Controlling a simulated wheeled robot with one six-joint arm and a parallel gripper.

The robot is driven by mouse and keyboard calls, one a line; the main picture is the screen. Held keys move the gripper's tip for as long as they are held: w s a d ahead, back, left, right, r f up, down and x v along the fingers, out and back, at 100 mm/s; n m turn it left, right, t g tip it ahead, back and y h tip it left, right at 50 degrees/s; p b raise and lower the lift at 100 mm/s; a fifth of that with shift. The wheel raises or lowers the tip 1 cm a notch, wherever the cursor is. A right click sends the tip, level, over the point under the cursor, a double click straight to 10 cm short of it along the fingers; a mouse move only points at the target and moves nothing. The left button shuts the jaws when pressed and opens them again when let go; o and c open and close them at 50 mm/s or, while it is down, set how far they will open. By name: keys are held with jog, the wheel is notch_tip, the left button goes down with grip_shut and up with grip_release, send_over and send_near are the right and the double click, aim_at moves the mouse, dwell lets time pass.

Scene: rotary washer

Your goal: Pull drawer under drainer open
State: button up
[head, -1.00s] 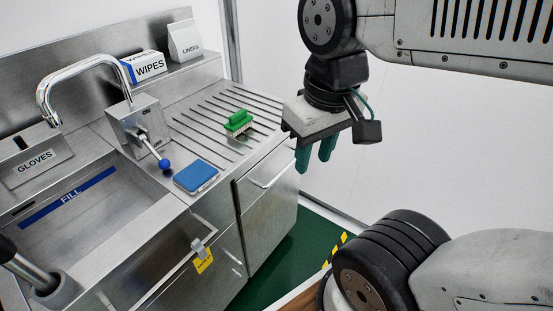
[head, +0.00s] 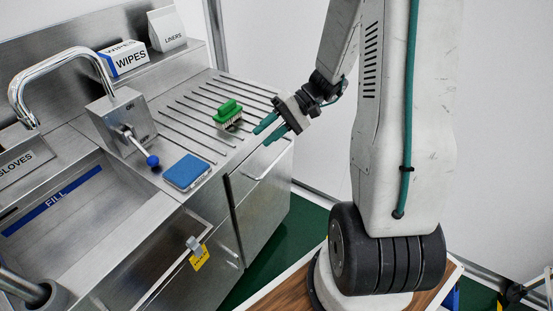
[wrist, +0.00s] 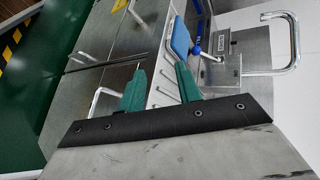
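The drainer (head: 200,112) is the ribbed steel board right of the sink. The drawer (head: 246,184) is the steel front under its right part, and it looks closed. Its bar handle (head: 268,164) runs along the upper front. In the wrist view the pale handle (wrist: 97,100) shows left of my fingers. My gripper (head: 267,132) is open and empty, its two green fingers apart, near the drainer's right front edge and above the handle. It does not touch the handle. The fingers also show in the wrist view (wrist: 161,74).
A faucet (head: 60,70) and a blue-knobbed lever (head: 152,160) stand left. A yellow tag (head: 200,257) hangs on the sink front. The green floor (head: 305,225) before the cabinet is partly clear.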

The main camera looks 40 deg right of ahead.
jog(key=w+d+f+m+t, duration=0.2)
jog(key=d+f+m+t, duration=0.25)
jog(key=d+f, duration=0.5)
jog(key=m+t+h, duration=0.1)
jog(key=m+t, duration=0.1)
jog(key=t, duration=0.3)
send_near(279, 159)
jog(key=r+x, duration=0.1)
jog(key=x, duration=0.7)
jog(key=f+x, duration=0.1)
jog(key=x, duration=0.1)
jog(key=shift+w+a+f, duration=0.15)
jog(key=shift+w, duration=0.1)
grip_shut()
